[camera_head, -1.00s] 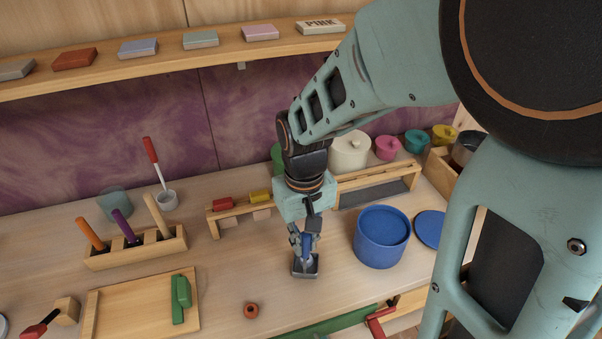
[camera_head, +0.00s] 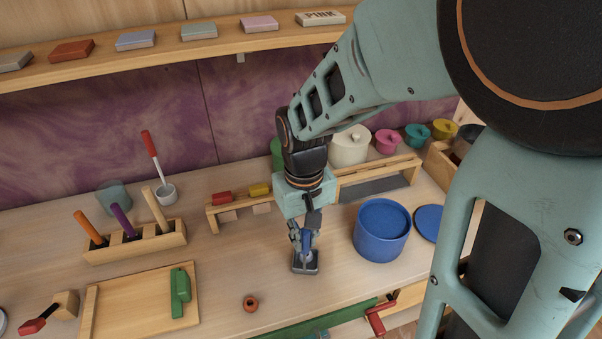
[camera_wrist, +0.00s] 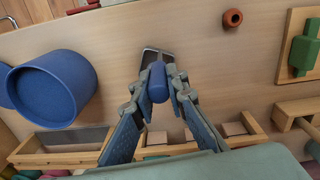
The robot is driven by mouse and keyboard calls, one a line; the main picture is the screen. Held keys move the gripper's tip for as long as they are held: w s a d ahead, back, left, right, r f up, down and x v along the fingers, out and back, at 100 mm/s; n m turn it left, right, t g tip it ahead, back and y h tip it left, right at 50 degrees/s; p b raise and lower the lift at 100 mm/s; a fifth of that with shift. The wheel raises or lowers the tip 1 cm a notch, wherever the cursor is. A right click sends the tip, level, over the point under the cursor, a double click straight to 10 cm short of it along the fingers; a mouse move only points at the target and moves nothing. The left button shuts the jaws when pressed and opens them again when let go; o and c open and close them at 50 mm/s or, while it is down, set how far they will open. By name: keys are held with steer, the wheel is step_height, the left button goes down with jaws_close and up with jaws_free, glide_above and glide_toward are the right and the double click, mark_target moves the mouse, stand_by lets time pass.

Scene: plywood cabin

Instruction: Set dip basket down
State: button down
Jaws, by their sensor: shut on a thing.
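The dip basket is a small grey metal tray-like piece (camera_head: 305,263) with a blue upright handle (camera_wrist: 158,82). My gripper (camera_head: 304,238) points down and is shut on the blue handle, with a finger on each side in the wrist view (camera_wrist: 158,90). The basket is upright at the tabletop, in front of the low wooden rack and left of the blue pot. I cannot tell whether its underside touches the wood. The fingers hide part of the handle.
A blue pot (camera_head: 381,232) stands to the right, its lid (camera_head: 429,222) beside it. A small orange-brown ring (camera_head: 250,304) lies front left. A wooden tray (camera_head: 135,305) with a green piece (camera_head: 180,290) is further left. The low wooden rack (camera_head: 350,178) stands behind.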

steer(key=c, duration=1.8)
jaws_free()
